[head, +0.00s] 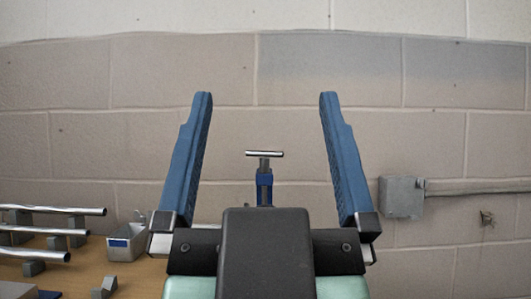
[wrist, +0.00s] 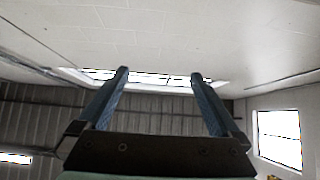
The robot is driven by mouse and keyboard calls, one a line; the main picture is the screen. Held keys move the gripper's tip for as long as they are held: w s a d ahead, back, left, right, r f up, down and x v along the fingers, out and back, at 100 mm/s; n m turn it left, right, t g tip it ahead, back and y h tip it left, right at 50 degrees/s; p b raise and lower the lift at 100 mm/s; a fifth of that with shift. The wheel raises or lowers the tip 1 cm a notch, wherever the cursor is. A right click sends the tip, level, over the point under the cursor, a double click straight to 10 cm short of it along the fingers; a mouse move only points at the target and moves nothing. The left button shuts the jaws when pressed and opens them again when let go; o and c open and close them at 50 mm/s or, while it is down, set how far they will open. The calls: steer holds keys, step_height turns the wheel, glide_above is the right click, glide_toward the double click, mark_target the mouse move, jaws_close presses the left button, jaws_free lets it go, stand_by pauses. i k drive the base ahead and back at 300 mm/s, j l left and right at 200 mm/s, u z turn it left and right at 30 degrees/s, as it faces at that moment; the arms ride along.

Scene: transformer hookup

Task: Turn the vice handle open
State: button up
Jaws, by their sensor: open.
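The vice handle (head: 264,154) is a short metal T-bar lying level across the top of a blue vice (head: 264,188). It shows in the head view between my two fingers, and the lower part of the vice is hidden behind my gripper's dark body. My gripper (head: 265,97) is open and empty, with its two blue fingers wide apart and pointing up in the picture. The fingers do not touch the handle. In the wrist view my gripper (wrist: 158,73) points toward the ceiling, and neither vice nor handle shows there.
Several metal bars (head: 50,210) rest on grey blocks at the left of the wooden bench (head: 80,272). A small metal bin (head: 127,242) stands near them. A grey box (head: 401,197) with a conduit is on the block wall at right. The wrist view shows a window (wrist: 278,138).

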mark_target(264, 162)
steer(key=i+l+z, duration=0.1)
steer(key=z, duration=0.35)
steer(key=i+l+z, duration=0.15)
steer(key=z, duration=0.25)
steer(key=i+l+z, duration=0.2)
steer(key=i, duration=0.15)
steer(key=i+l+z, duration=0.2)
steer(key=i, duration=0.15)
steer(key=i+u, duration=0.1)
steer(key=u, duration=0.4)
steer(key=i+u, duration=0.15)
steer(key=u, duration=0.3)
steer(key=i+l+u, duration=0.1)
steer(key=u, duration=0.4)
